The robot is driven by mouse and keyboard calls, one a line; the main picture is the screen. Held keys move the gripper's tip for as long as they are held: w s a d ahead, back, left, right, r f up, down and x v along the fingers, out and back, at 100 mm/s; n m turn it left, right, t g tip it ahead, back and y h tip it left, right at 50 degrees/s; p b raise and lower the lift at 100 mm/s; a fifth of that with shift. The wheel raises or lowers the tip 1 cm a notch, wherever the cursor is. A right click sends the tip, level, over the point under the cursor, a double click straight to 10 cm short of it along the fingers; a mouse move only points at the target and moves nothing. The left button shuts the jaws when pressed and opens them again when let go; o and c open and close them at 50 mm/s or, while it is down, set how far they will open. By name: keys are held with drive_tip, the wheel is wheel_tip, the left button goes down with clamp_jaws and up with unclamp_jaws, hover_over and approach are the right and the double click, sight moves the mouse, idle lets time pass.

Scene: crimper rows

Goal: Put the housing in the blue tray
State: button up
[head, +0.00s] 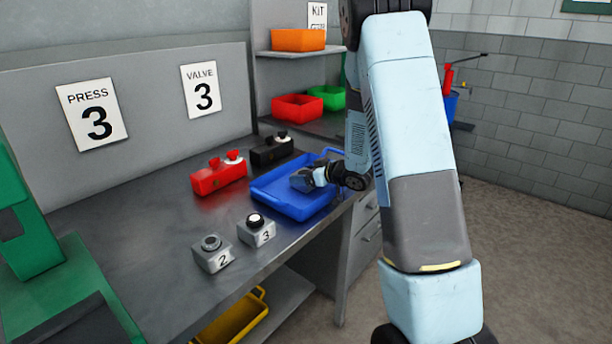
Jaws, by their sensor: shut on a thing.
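The blue tray (268,199) lies on the grey metal workbench, near its right front edge. My gripper (312,178) is over the tray's right part, reaching in from the right. It is shut on a small grey piece, which I take to be the housing (301,183). The piece is small and partly hidden by the dark fingers. I cannot tell whether it touches the tray floor or hangs just above it. No other thing shows in the tray.
A red block (219,176) and a black block (271,152) with knobs stand behind the tray. Grey blocks marked 2 (212,254) and 3 (257,231) stand in front. A green machine (32,228) is at left. Shelves with an orange bin (298,40) stand behind.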

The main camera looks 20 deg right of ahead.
drive_tip(key=shift+s+a+f, duration=0.1)
drive_tip(key=shift+s+f, duration=0.2)
drive_tip(key=shift+f, duration=0.45)
drive_tip(key=o, duration=1.5)
drive_tip(key=shift+w+r, duration=0.15)
drive_tip(key=shift+r, duration=0.3)
drive_tip(key=v, duration=1.2)
drive_tip(key=shift+w+r, duration=0.25)
drive_tip(key=shift+r, duration=0.05)
drive_tip(key=s+d+r+m+h, duration=0.2)
drive_tip(key=s+r+m+h, duration=0.1)
drive_tip(key=r+h, duration=0.3)
drive_tip(key=s+d+r+m+h, duration=0.2)
drive_tip(key=s+d+r+h, duration=0.1)
drive_tip(key=r, duration=0.5)
drive_tip(key=s+a+r+g, duration=0.1)
drive_tip(key=s+a, duration=0.2)
drive_tip(key=s, duration=0.5)
drive_tip(key=s+a+r+m+g, duration=0.1)
drive_tip(key=s+a+g, duration=0.1)
drive_tip(key=s, duration=0.6)
drive_tip(key=s+a+r+m+g+y, duration=0.1)
drive_tip(key=s+a, duration=0.3)
drive_tip(key=s, duration=0.4)
drive_tip(key=shift+s+a+r+g, duration=0.2)
drive_tip(key=shift+a+r+g, duration=0.1)
drive_tip(key=shift+g, duration=0.4)
